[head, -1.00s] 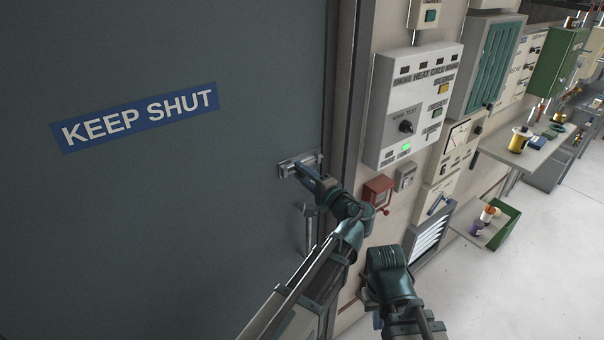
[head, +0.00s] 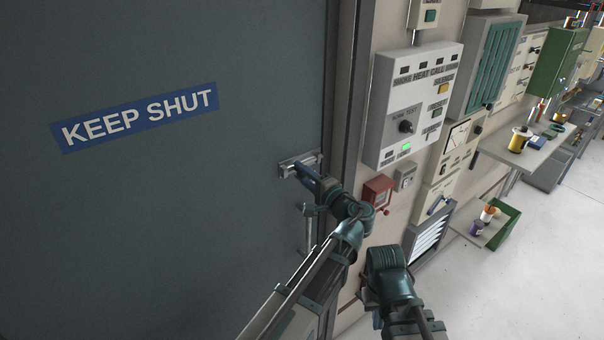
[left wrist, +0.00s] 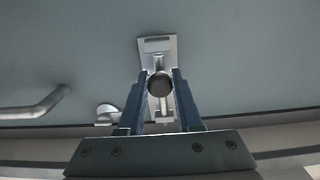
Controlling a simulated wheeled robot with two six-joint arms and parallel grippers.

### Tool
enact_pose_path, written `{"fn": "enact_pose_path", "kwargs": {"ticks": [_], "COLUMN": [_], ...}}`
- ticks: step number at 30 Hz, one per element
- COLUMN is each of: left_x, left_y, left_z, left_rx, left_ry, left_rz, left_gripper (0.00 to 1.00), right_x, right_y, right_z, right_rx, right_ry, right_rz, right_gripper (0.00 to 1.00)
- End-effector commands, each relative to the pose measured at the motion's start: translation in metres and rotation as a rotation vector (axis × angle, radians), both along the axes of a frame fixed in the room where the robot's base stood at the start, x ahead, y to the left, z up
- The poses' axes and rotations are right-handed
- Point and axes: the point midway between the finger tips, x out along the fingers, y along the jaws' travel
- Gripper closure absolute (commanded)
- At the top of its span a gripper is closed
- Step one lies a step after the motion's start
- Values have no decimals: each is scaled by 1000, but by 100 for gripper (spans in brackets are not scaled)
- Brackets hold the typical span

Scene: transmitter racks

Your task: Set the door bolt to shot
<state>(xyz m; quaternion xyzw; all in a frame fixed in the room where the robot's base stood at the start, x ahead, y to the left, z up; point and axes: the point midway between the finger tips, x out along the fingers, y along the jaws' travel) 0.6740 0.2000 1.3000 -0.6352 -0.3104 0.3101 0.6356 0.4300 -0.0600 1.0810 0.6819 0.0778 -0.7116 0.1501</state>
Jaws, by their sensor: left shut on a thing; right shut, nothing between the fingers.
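The door bolt (head: 287,167) is a small silvery fitting near the right edge of the dark grey door (head: 180,220). In the left wrist view its pale plate (left wrist: 157,45) and its dark round knob (left wrist: 159,85) show. My left gripper (head: 302,172) is shut on the knob, with one blue finger on each side of it in the left wrist view (left wrist: 160,92). In the head view the gripper covers part of the bolt. My right gripper (head: 387,275) is low, right of the door frame, apart from the bolt; its fingertips are hidden.
A lever handle (head: 307,230) sits on the door just below the bolt. A red call box (head: 377,190) and a grey alarm panel (head: 418,105) are on the wall right of the frame. A blue KEEP SHUT sign (head: 135,117) is on the door. Open floor (head: 520,270) lies to the right.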

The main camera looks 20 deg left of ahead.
Motion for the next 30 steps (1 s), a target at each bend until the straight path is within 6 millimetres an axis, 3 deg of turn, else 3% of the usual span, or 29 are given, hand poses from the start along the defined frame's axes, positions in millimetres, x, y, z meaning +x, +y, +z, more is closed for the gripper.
{"fn": "enact_pose_path", "kwargs": {"ticks": [6, 13, 21, 22, 26, 30], "left_x": [3, 29, 29, 29, 29, 29], "left_y": [-2, -22, -24, -24, -24, -23], "left_z": [-1, -1, -1, -1, -1, -1], "left_rx": [-4, -4, -3, -3, -2, -2], "left_ry": [1, 1, 1, 1, 0, 0], "left_rz": [-1, -2, -4, -5, -4, -2], "left_gripper": [100, 100, 100, 63, 39, 36], "right_x": [0, 0, 0, 0, 0, 0], "right_y": [0, 0, 0, 0, 0, 0], "right_z": [0, 0, 0, 0, 0, 0], "right_rx": [0, 0, 0, 0, 0, 0], "right_ry": [0, 0, 0, 0, 0, 0], "right_rz": [0, 0, 0, 0, 0, 0], "right_gripper": [100, 100, 100, 100, 100, 100]}}
